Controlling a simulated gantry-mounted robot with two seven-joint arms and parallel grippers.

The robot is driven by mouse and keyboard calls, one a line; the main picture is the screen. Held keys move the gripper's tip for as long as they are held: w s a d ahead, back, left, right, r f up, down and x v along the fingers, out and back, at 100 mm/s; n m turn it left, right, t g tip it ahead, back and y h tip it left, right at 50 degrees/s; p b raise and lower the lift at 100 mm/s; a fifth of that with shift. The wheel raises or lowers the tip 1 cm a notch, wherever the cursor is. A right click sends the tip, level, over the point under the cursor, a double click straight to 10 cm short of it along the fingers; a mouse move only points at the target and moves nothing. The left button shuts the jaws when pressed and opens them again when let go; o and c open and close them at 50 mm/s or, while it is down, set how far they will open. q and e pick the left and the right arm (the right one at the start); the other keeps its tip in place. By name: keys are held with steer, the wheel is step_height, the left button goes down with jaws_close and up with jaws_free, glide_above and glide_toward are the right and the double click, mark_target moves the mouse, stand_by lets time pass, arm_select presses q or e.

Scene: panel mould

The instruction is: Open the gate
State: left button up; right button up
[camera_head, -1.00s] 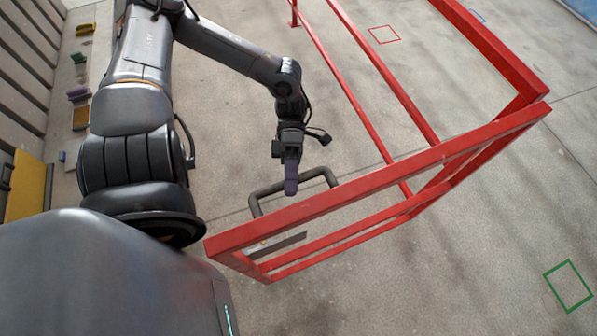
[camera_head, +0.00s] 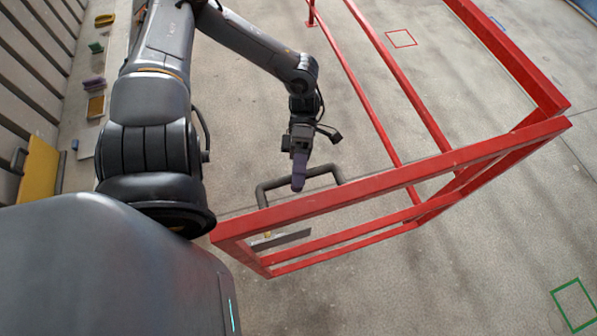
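The red gate (camera_head: 400,178) is a frame of red bars running from the lower middle to the right, joined to longer red rails that reach toward the top. A dark grey bar handle (camera_head: 262,192) stands out from the near-left part of the gate. My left gripper (camera_head: 298,184) points down at the handle's bar, its purple fingertips in front of the bar in this view. The fingers look close together, but I cannot tell whether they grip the bar or are only beside it. A flat grey plate (camera_head: 283,240) shows behind the gate's top rail. My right gripper is not in view.
A green square outline (camera_head: 574,304) is on the floor at lower right, and a red one (camera_head: 401,38) at the top. A yellow panel (camera_head: 40,172) and small coloured objects lie along the left wall. Open concrete floor lies right of the gate.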

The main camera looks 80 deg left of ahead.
arm_select(q)
steer(key=b+v, duration=0.5)
steer(key=v, duration=0.6)
steer(key=shift+s+r, duration=0.1)
stand_by(0.5)
